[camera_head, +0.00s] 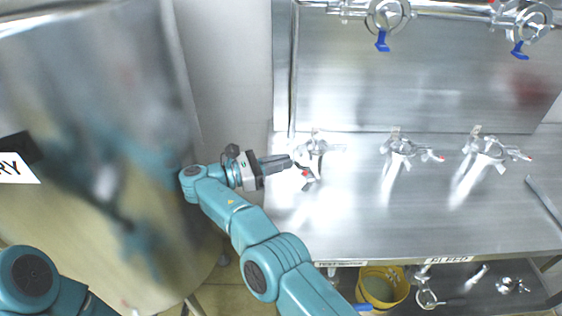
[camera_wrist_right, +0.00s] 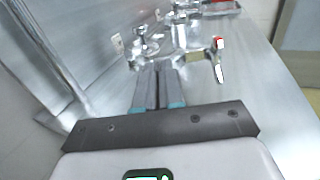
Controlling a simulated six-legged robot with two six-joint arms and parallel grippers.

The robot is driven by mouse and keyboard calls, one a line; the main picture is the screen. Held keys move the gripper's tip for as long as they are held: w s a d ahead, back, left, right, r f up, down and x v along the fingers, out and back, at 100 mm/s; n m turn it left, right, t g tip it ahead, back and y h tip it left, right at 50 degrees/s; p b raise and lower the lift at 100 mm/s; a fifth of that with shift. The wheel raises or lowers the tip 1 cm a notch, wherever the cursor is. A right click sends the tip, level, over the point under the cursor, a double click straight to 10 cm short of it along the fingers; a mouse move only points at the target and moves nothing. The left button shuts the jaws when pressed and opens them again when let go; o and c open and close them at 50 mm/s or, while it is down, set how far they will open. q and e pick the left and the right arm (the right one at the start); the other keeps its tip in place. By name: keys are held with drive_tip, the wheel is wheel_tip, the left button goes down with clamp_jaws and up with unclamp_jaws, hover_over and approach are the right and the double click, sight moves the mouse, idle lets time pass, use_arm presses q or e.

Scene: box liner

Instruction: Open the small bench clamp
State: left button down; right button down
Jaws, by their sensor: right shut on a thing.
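A small silver bench clamp (camera_head: 314,147) with a red-tipped lever stands at the left end of the steel bench. My right gripper (camera_head: 290,163) reaches it from the left, with its fingers level and close together. In the right wrist view, the fingertips (camera_wrist_right: 158,66) meet the metal of the clamp (camera_wrist_right: 145,48) and are shut on part of it; exactly which part is hard to tell. The red-tipped lever (camera_wrist_right: 218,60) stands to the right of the fingers there. My left gripper is out of view; only a link of that arm shows at the lower left.
Two similar clamps stand further right on the bench, one in the middle (camera_head: 402,147) and one beyond it (camera_head: 485,150). Pipes with blue-handled valves (camera_head: 382,40) run above. A yellow bucket (camera_head: 382,286) stands below the front edge. A large steel vessel (camera_head: 90,130) fills the left.

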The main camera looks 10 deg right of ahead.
drive_tip(key=shift+w+d+r, duration=0.1)
drive_tip(key=shift+d+r, duration=0.05)
drive_tip(key=shift+r, duration=0.05)
drive_tip(key=c, duration=1.3)
unclamp_jaws()
drive_tip(key=shift+d, duration=0.1)
drive_tip(key=shift+o, duration=0.2)
drive_tip(key=shift+d+f, duration=0.1)
drive_tip(key=shift+f, duration=0.05)
wheel_tip(320, 180, up, 20)
drive_tip(key=p, duration=1.5)
